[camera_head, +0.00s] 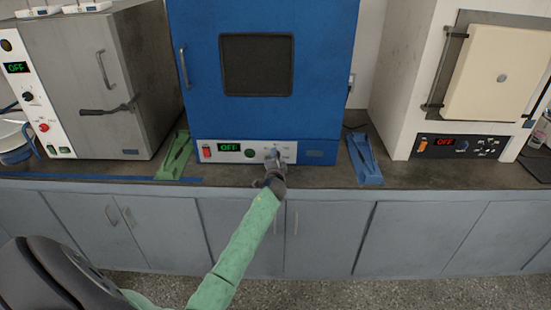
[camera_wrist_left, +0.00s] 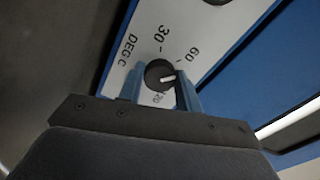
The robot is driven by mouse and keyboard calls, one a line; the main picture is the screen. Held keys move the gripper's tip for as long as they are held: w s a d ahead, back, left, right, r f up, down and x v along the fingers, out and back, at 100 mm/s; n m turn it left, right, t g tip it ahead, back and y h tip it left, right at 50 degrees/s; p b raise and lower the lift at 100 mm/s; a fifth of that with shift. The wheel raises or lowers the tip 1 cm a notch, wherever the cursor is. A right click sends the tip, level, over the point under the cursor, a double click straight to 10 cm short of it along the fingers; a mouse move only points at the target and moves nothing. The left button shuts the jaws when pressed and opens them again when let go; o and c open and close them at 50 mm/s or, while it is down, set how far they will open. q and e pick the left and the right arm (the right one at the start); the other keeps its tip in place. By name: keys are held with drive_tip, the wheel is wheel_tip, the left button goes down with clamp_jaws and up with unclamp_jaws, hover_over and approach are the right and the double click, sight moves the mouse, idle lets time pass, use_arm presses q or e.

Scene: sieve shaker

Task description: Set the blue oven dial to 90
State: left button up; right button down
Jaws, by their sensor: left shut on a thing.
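The blue oven (camera_head: 262,60) stands in the middle of the bench, with a white control strip (camera_head: 262,151) along its bottom. Its display (camera_head: 229,147) reads OFF in green. The black dial (camera_wrist_left: 158,71) has a white pointer and shows in the left wrist view. The marks 30 and 60 are readable, and part of a mark ending in 20. The pointer aims right, below the 60 mark, towards the right finger, which hides the scale there. My left gripper (camera_head: 274,160) is shut on the dial, one blue finger on each side. My right gripper is not in view.
A grey oven (camera_head: 120,80) stands left and a white furnace (camera_head: 405,90) right; both displays read OFF. A green stand (camera_head: 173,156) and a blue stand (camera_head: 364,158) flank the blue oven. Grey cabinets (camera_head: 330,235) lie below the bench edge.

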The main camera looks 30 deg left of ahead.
use_arm(q)
drive_tip(key=shift+m, duration=1)
drive_tip(key=m+p, duration=0.1)
drive_tip(key=m, duration=0.1)
drive_tip(key=shift+r+m, duration=0.1)
drive_tip(key=shift+m, duration=0.2)
drive_tip(key=shift+m+p, duration=0.55)
drive_tip(key=shift+m, duration=0.65)
drive_tip(key=shift+d+m+p, duration=0.1)
drive_tip(key=shift+m+p, duration=0.4)
drive_tip(key=shift+m, duration=0.8)
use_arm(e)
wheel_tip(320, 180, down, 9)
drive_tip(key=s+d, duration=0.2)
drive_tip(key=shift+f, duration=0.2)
use_arm(q)
drive_tip(key=shift+f, duration=0.2)
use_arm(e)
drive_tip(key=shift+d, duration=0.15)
use_arm(q)
drive_tip(key=o, duration=1)
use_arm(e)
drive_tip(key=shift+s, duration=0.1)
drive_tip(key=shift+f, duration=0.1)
